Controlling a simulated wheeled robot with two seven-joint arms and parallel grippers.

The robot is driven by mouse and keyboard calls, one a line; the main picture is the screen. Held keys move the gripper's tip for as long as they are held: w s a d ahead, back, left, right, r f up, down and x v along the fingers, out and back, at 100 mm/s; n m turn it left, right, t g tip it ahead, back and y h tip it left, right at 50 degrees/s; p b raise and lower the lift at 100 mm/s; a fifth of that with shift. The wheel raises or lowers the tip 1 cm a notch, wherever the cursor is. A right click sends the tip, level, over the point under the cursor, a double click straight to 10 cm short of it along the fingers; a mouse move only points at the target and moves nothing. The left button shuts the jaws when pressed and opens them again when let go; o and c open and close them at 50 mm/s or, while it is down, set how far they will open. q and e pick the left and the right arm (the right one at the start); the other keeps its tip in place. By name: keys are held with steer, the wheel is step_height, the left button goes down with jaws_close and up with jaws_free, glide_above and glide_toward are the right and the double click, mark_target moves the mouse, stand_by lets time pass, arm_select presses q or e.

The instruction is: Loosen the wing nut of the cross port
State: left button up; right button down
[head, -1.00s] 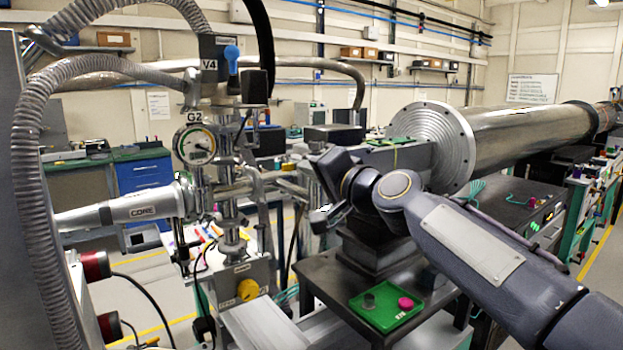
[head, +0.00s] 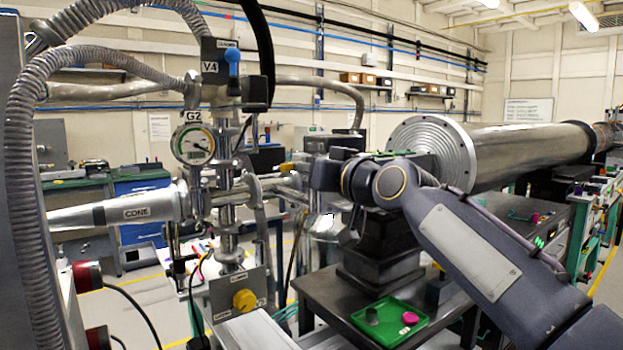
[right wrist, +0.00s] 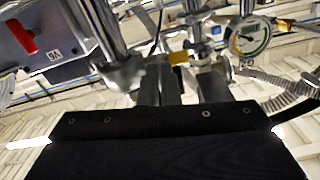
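The steel cross port (head: 228,195) stands left of centre in the head view, below the dial gauge G2 (head: 193,143). Metal fittings run right from it toward my right gripper. I cannot pick out the wing nut clearly. My right gripper (head: 312,174) is right of the cross, its fingertips hard to make out against the fittings. In the right wrist view, its two grey fingers (right wrist: 182,85) stand apart with nothing visibly held between them. My left gripper is not in view.
The CONE tube (head: 125,211) joins from the left. Valve V4 (head: 232,62) with a blue handle is above. A yellow knob (head: 244,300) is below. A large flanged cylinder (head: 500,155) lies behind my arm. A green tray (head: 390,322) sits at lower right.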

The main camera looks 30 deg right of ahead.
steer(key=shift+n, duration=0.7)
steer(key=c, duration=1.6)
jaws_free()
steer(key=shift+c, duration=0.2)
